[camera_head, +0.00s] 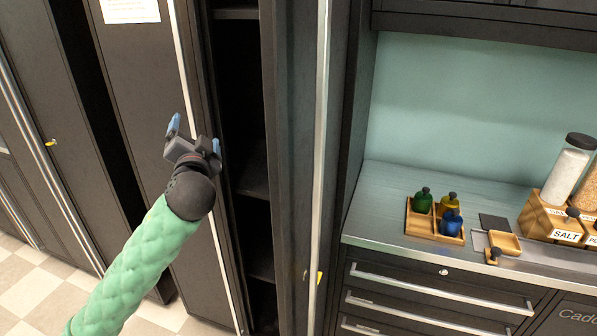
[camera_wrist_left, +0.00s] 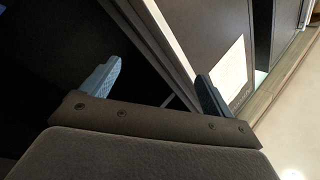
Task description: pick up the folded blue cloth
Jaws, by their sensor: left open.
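I see no folded blue cloth in either view. My left gripper (camera_head: 195,136) is open and empty, with its two blue fingers apart. It is raised in front of the dark tall cabinet door (camera_head: 135,70), beside the open gap of a locker. In the left wrist view the open left gripper (camera_wrist_left: 159,74) shows no object between its fingers. Dark panels and a pale handle bar lie beyond it. The locker's dark interior (camera_head: 235,95) shows shelves, but its contents are too dark to tell. My right gripper is in neither view.
Another locker door (camera_head: 300,200) stands to the right of the gap. A counter (camera_head: 385,190) at right holds a wooden tray (camera_head: 421,229) with green, yellow and blue bottles, and a salt jar (camera_head: 567,170) in a wooden stand. Drawers with long handles (camera_head: 440,290) are below.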

